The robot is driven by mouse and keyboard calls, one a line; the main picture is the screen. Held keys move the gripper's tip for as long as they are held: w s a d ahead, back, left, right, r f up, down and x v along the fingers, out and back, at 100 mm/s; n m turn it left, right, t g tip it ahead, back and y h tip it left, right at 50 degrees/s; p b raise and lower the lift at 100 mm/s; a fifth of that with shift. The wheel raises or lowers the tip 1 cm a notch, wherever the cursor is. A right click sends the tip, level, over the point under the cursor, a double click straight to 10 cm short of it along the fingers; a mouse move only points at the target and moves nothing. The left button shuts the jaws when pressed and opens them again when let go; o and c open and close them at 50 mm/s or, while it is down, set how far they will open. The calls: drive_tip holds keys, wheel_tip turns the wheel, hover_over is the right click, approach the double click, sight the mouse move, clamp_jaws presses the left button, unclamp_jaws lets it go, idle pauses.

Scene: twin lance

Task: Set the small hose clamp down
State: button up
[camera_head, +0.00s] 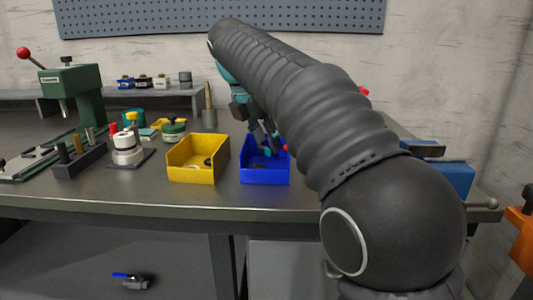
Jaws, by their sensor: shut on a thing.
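My gripper (268,148) points down over the blue bin (265,174), with its fingertips at or just inside the bin's opening. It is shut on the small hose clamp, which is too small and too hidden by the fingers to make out. Small dark items lie in the bottom of the blue bin, but I cannot tell what they are. My own arm crosses the view and covers the area right of the blue bin.
A yellow bin (198,172) with small parts stands just left of the blue bin. A green press (75,88), a dark block with pegs (79,160) and a white-topped fixture (127,148) stand further left. A blue vise (447,178) is at the right.

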sight(264, 146)
drive_tip(key=shift+f+b, duration=0.3)
drive_tip(key=shift+f, duration=1.2)
drive_tip(key=shift+f, duration=0.1)
drive_tip(key=o, duration=0.7)
drive_tip(key=shift+c, duration=0.2)
drive_tip(key=p+v, duration=0.1)
drive_tip(key=v, duration=1.1)
drive_tip(key=shift+p, duration=0.3)
